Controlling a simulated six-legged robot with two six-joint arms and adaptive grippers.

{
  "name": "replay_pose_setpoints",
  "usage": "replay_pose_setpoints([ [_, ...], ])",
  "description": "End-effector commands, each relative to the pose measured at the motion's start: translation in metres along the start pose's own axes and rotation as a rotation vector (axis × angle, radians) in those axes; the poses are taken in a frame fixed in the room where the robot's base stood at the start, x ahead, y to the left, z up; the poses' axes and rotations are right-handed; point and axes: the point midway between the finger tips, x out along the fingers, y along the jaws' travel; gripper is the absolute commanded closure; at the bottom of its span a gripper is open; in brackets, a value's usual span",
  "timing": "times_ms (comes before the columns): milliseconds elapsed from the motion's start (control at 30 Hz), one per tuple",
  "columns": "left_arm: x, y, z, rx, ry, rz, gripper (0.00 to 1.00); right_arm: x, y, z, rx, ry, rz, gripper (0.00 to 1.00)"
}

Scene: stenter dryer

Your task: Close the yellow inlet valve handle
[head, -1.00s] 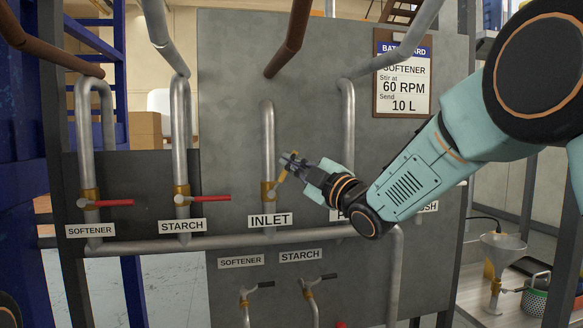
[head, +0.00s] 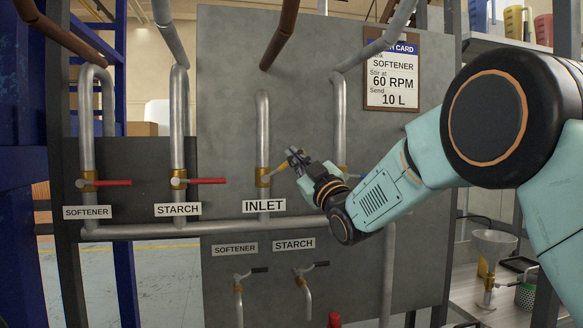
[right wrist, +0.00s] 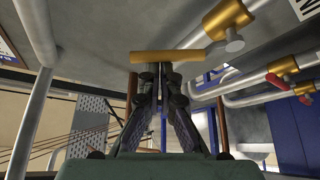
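The yellow inlet valve handle (head: 279,168) slants up to the right from the brass valve body (head: 263,178) on the pipe above the INLET label (head: 264,206). My right gripper (head: 294,157) is at the handle's outer end. In the right wrist view, the handle (right wrist: 165,57) lies crosswise just beyond the fingertips (right wrist: 158,72). The fingers are close together with only a thin gap, and the handle does not pass between them. They look touching or nearly touching it; exact contact is unclear. My left gripper is out of view.
Red handles marked SOFTENER (head: 112,183) and STARCH (head: 208,181) stand out level to the left. Another valve (head: 342,170) sits close behind my right gripper. Black-handled taps (head: 252,271) are below. The panel above the gripper is clear.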

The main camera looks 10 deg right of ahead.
Motion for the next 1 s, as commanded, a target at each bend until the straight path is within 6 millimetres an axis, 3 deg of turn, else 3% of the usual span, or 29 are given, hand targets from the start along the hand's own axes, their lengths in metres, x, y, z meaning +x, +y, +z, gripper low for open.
replay_pose_setpoints([
  [33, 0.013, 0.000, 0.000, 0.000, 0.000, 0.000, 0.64, -0.005, -0.005, 0.009, 0.040, -0.003, 0.021, 1.00],
  [100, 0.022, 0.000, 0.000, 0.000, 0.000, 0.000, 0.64, -0.008, -0.004, 0.014, 0.096, -0.004, 0.054, 1.00],
  [400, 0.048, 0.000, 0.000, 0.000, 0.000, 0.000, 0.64, -0.018, -0.005, 0.028, 0.307, -0.004, 0.179, 1.00],
  [567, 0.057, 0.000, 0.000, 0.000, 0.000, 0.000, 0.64, -0.021, -0.006, 0.033, 0.380, -0.004, 0.222, 1.00],
  [1000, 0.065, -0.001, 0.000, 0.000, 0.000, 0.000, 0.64, -0.025, -0.008, 0.039, 0.375, -0.005, 0.220, 1.00],
])
